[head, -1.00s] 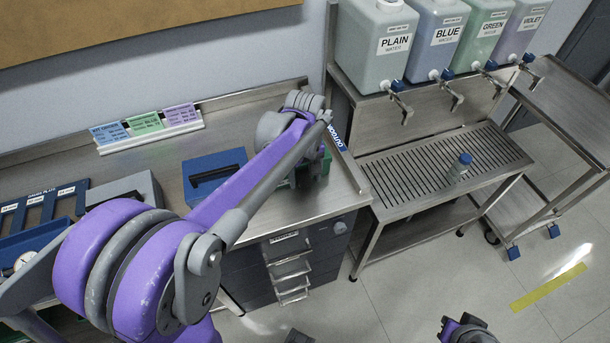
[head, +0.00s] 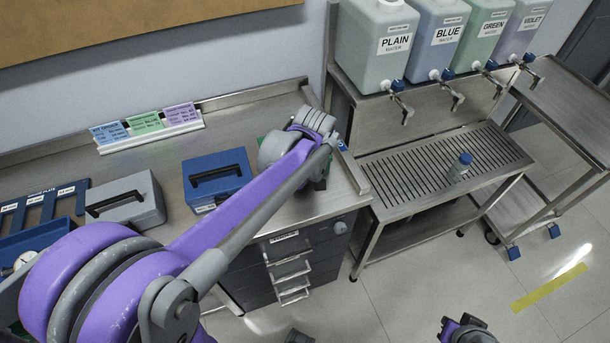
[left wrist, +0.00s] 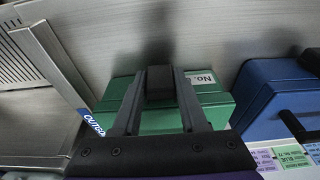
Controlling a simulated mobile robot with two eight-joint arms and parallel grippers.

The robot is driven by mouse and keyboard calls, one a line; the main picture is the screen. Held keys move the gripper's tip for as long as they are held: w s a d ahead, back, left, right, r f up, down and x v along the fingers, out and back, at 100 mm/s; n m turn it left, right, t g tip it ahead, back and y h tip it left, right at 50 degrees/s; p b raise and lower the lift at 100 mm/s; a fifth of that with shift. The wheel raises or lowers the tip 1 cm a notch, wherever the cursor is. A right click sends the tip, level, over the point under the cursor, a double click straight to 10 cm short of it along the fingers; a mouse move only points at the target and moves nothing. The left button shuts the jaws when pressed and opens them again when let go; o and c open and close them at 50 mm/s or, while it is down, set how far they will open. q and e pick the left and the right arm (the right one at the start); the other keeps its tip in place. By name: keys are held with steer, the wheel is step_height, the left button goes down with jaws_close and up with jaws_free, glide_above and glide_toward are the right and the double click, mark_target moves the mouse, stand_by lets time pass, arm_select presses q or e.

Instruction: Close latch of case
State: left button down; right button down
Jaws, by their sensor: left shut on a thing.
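A green case (left wrist: 122,92) with a white "No." label lies under my left gripper in the left wrist view. In the head view my arm hides nearly all of it, leaving a green sliver. My left gripper (left wrist: 160,80) has its two fingers on a dark block at the case's middle. I cannot tell whether that block is the latch or the handle. In the head view the left fingertips are hidden behind my wrist. A dark and purple part of my right arm shows at the bottom edge, and its fingers cannot be made out.
A blue case (head: 216,178) and a grey case (head: 125,201) stand left of the green one on the steel bench (head: 300,207). A card holder (head: 150,128) stands behind them.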

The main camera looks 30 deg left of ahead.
arm_select(q)
steer(key=shift+c, duration=2.2)
jaws_free()
steer(key=shift+r, duration=0.1)
steer(key=p+v, duration=0.1)
steer(key=v, duration=0.9)
steer(key=shift+r, duration=0.35)
steer(key=s+d+f+m+t+h, duration=0.1)
steer(key=s+d+f+m+t, duration=0.1)
steer(key=s+f+m, duration=0.2)
steer(key=s+d+f+m+t+p, duration=0.1)
steer(key=s+d+f+m, duration=0.2)
steer(key=s, duration=0.7)
step_height(320, 180, down, 2)
steer(key=m, duration=0.2)
steer(key=shift+s+d+f+m+t+h, duration=0.15)
steer(key=shift+d+f+m+t+h, duration=0.1)
steer(key=shift+m+t+h, duration=0.15)
